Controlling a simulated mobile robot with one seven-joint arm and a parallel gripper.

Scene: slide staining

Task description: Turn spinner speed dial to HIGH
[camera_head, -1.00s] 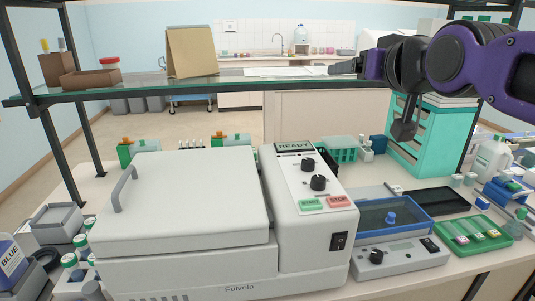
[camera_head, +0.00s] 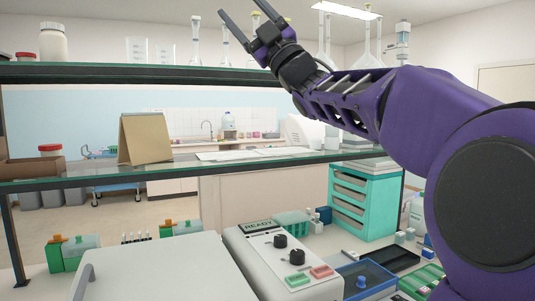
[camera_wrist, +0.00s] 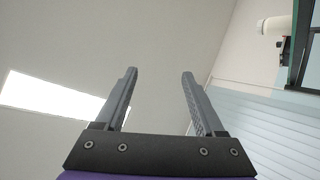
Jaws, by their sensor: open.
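The white spinner (camera_head: 262,275) stands on the bench at the bottom of the head view, its lower front cut off. Its sloping panel has a READY display (camera_head: 258,226), an upper black dial (camera_head: 281,242) and a lower black dial (camera_head: 296,257). The labels are too small to read, so I cannot tell which dial sets speed or where either points. A green button (camera_head: 298,279) and a red button (camera_head: 321,272) sit below the dials. My gripper (camera_head: 239,12) is raised high above the spinner, pointing up and left. Its open, empty fingers also show in the wrist view (camera_wrist: 160,72).
An upper shelf (camera_head: 120,73) with bottles and glassware and a lower glass shelf (camera_head: 120,182) cross the head view near my arm. A tan folded stand (camera_head: 144,138) is on the lower shelf. A teal drawer unit (camera_head: 363,203) and a blue-rimmed tray (camera_head: 365,283) stand right of the spinner.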

